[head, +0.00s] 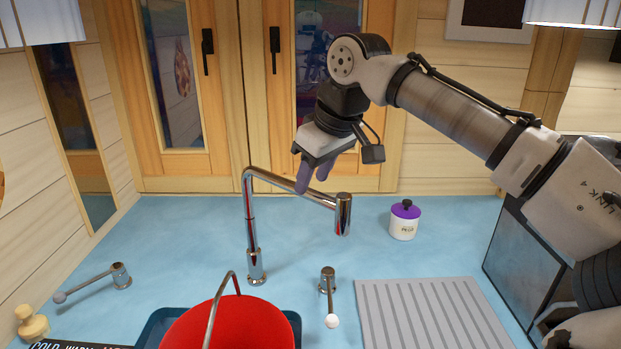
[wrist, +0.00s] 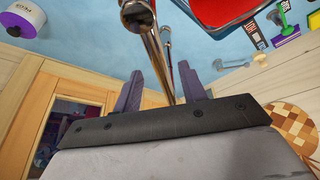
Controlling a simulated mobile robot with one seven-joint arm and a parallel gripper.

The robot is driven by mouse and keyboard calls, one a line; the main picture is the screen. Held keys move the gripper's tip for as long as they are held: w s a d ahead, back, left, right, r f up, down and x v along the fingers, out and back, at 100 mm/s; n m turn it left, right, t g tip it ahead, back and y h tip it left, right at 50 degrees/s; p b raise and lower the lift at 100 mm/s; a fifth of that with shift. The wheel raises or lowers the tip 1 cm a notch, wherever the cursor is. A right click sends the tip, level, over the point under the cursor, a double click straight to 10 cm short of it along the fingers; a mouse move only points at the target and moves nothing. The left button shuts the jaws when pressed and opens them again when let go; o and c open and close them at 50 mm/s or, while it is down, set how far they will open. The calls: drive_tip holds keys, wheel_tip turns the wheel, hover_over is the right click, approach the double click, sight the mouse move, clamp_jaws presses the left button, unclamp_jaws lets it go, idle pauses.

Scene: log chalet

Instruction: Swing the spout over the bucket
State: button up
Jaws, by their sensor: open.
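The chrome spout (head: 295,186) runs from its upright post toward the right and ends in a downturned nozzle (head: 343,215) above the blue counter. The red bucket (head: 230,325) sits in the dark sink, left of and nearer than the nozzle; its lower part is out of frame. My gripper (head: 312,182) is open, its purple fingers pointing down at the spout's horizontal arm. In the wrist view the spout (wrist: 157,58) passes between the two finger lines (wrist: 160,80); whether they touch it I cannot tell. The bucket's edge (wrist: 215,10) shows at the top there.
A white jar with a purple lid (head: 405,220) stands right of the nozzle. Lever handles stand at left (head: 95,282) and right (head: 329,292) of the bucket. A grey ribbed drainboard (head: 430,315) lies at front right. Wooden-framed windows (head: 235,90) rise behind the counter.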

drive_tip(key=shift+x, duration=1.3)
clamp_jaws()
